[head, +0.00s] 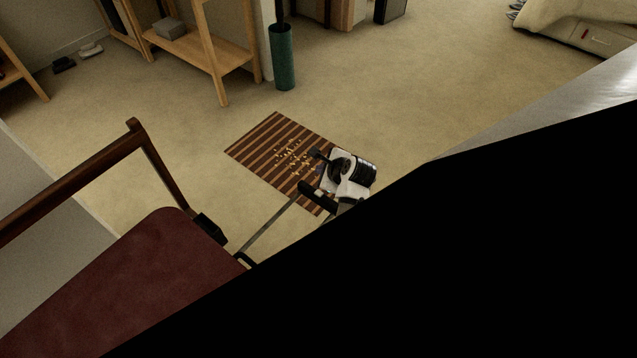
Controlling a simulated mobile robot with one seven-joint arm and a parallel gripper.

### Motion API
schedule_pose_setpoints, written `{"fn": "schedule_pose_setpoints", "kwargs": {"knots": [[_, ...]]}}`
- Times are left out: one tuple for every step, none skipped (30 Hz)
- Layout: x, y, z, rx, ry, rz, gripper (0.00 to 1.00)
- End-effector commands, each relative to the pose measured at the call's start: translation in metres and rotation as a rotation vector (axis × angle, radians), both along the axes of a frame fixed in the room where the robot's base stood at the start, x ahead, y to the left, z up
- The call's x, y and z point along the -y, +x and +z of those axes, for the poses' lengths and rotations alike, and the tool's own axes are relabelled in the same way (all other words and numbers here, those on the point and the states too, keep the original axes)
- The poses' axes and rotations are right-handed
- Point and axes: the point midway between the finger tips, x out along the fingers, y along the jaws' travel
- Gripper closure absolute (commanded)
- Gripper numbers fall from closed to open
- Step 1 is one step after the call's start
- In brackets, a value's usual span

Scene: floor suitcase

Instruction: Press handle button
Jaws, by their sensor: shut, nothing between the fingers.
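A thin grey telescopic pole (270,223) rises in the middle of the head view, from a dark piece beside the dark red surface to a black grip (317,191). The button on the grip cannot be made out. The body below the pole is mostly hidden. My gripper (314,154), dark at the end of my white and black wrist, is shut and empty. It appears just above the black grip in the picture; I cannot tell whether they touch.
A brown striped mat (262,143) with small light marks lies on the beige carpet. A wooden shelf (205,59) and green cylinder (284,57) stand behind. A large black area hides the lower right.

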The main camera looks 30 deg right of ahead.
Motion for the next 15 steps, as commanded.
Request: {"fn": "schedule_pose_setpoints", "kwargs": {"knots": [[0.000, 0.000, -0.002, 0.000, 0.000, 0.000, 1.00], [0.000, 0.000, -0.003, 0.000, 0.000, 0.000, 1.00], [0.000, 0.000, -0.006, 0.000, 0.000, 0.000, 1.00], [0.000, 0.000, -0.007, 0.000, 0.000, 0.000, 1.00], [0.000, 0.000, -0.010, 0.000, 0.000, 0.000, 1.00], [0.000, 0.000, -0.013, 0.000, 0.000, 0.000, 1.00], [0.000, 0.000, -0.016, 0.000, 0.000, 0.000, 1.00], [0.000, 0.000, -0.018, 0.000, 0.000, 0.000, 1.00], [0.000, 0.000, -0.023, 0.000, 0.000, 0.000, 1.00], [0.000, 0.000, -0.026, 0.000, 0.000, 0.000, 1.00], [0.000, 0.000, -0.029, 0.000, 0.000, 0.000, 1.00], [0.000, 0.000, -0.034, 0.000, 0.000, 0.000, 1.00], [0.000, 0.000, -0.037, 0.000, 0.000, 0.000, 1.00], [0.000, 0.000, -0.041, 0.000, 0.000, 0.000, 1.00], [0.000, 0.000, -0.045, 0.001, 0.000, -0.001, 1.00]]}}
